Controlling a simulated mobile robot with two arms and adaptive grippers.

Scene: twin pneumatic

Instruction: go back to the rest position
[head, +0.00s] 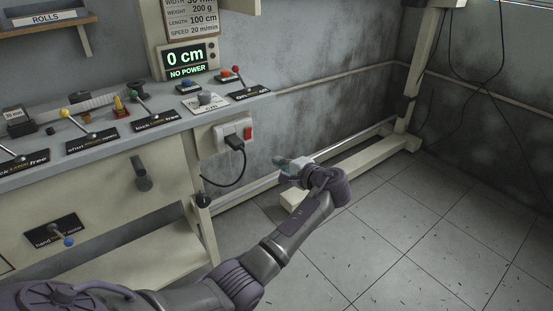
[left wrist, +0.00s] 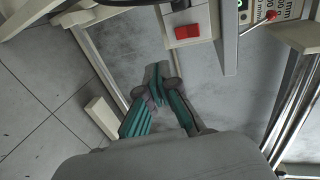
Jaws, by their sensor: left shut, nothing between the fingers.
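My left gripper (head: 282,161) is at the end of my arm, in the middle of the head view. It is in front of the grey wall, to the right of the bench end and below the bench top. In the left wrist view its teal fingers (left wrist: 158,92) come together at the tips, with nothing between them. The black plug (head: 234,142) in the socket box is to its left and apart from it. My right gripper is in neither view.
The bench (head: 233,102) with levers and labels stands at the left. A display (head: 187,62) reads "0 cm" and "NO POWER". A red switch (head: 248,133) is beside the plug; it also shows in the left wrist view (left wrist: 187,32). The tiled floor (head: 400,240) at the right is clear.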

